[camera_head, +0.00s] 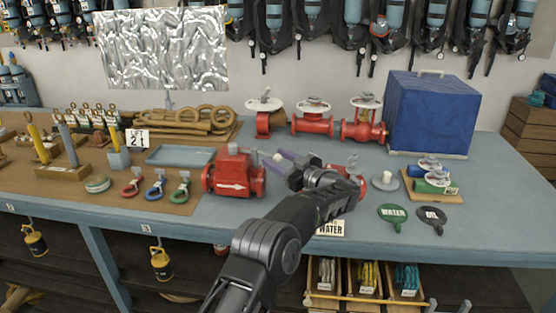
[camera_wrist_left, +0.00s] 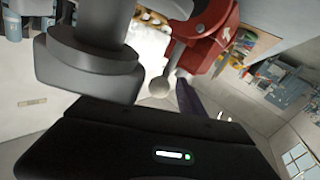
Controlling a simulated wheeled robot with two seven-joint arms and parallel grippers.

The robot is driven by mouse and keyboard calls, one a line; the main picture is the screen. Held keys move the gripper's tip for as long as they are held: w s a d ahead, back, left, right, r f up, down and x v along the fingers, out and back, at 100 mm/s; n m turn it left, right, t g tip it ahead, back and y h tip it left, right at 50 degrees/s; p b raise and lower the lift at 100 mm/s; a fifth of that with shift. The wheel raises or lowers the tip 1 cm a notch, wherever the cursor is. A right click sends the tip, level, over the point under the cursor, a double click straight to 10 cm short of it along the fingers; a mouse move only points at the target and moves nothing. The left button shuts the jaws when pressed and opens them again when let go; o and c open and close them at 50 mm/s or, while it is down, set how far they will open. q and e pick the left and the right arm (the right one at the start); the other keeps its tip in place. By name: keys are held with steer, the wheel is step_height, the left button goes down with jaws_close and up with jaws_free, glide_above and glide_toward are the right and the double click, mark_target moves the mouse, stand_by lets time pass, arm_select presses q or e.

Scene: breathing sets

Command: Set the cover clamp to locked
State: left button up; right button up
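The red housing (camera_head: 234,176) with a white arrow stands on the bench left of my left gripper. It also shows at the top of the left wrist view (camera_wrist_left: 205,35). A pale ball knob (camera_head: 277,157) sits beside the housing's right side; the wrist view shows the knob (camera_wrist_left: 159,88) close to the housing. I cannot tell if it belongs to the cover clamp, or the clamp's setting. My left gripper (camera_head: 283,158) has its purple fingers apart around the knob; contact is unclear. My right gripper is not in view.
Red valves with handwheels (camera_head: 312,124) stand behind. A blue box (camera_head: 432,112) is at the back right. Ringed lockout parts (camera_head: 154,187) lie left of the housing. WATER (camera_head: 393,214) and OIL (camera_head: 432,216) tags lie right. A blue tray (camera_head: 180,156) lies behind left.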

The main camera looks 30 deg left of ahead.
arm_select(q)
steer(key=shift+s+d+b, duration=0.1)
steer(key=shift+d+b, duration=0.2)
steer(key=shift+d, duration=0.2)
steer(key=b+v, duration=0.2)
steer(key=v, duration=0.4)
steer(key=shift+d, duration=0.1)
steer(key=shift+s+d, duration=0.15)
steer(key=shift+d, duration=0.15)
steer(key=shift+c, duration=0.5)
